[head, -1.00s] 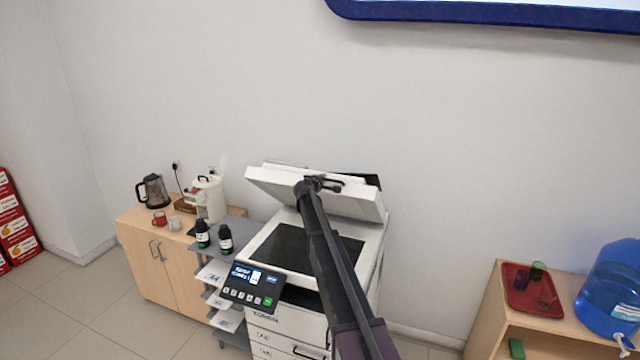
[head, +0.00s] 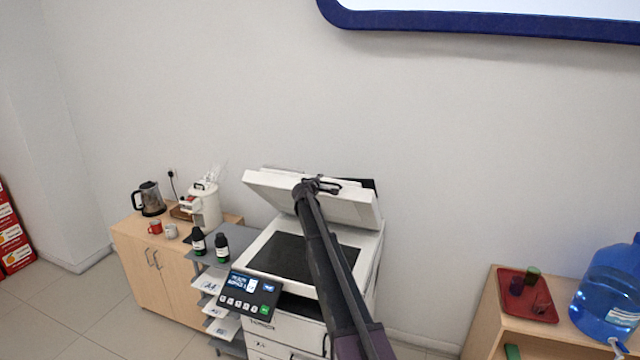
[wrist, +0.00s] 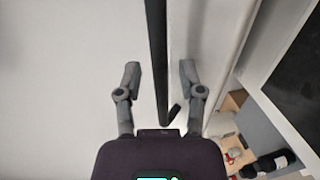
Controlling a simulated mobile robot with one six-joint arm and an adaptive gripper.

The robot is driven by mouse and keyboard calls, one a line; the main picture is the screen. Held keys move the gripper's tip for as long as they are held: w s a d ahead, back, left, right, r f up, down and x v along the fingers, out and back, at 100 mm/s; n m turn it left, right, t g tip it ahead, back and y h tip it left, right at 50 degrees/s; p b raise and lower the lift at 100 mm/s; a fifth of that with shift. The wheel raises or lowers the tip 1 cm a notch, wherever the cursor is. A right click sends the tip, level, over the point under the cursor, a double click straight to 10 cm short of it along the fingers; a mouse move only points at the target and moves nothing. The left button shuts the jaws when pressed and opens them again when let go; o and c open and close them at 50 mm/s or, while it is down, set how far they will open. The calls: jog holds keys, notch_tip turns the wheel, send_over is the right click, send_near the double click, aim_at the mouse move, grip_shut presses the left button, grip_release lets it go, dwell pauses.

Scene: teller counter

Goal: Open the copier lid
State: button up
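The white copier (head: 368,262) stands against the wall. Its lid (head: 270,187) is raised and tilted up toward the wall, with the dark scanning glass (head: 285,256) uncovered below. My gripper (head: 325,186) is at the lid's front edge. In the wrist view my gripper (wrist: 160,75) has its two fingers apart, one on each side of a dark bar (wrist: 158,50) that runs along the white lid (wrist: 208,45). I cannot tell whether a finger touches the bar. The glass also shows at the right in the wrist view (wrist: 298,85). My arm covers part of the lid and glass.
At left, a wooden cabinet (head: 150,275) holds a kettle (head: 149,199), a white dispenser (head: 206,208) and mugs. Two dark bottles (head: 222,248) stand on a grey shelf beside the copier's control panel (head: 249,294). A red tray (head: 540,308) and blue water bottle (head: 608,290) are at right.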

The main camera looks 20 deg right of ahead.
jog(key=shift+s, duration=0.1)
dwell(0.3)
jog(key=f+v, duration=0.2)
jog(key=v, duration=1)
jog(key=shift+s+a+f, duration=0.25)
jog(key=shift+s+a, duration=0.15)
jog(key=shift+s, duration=0.1)
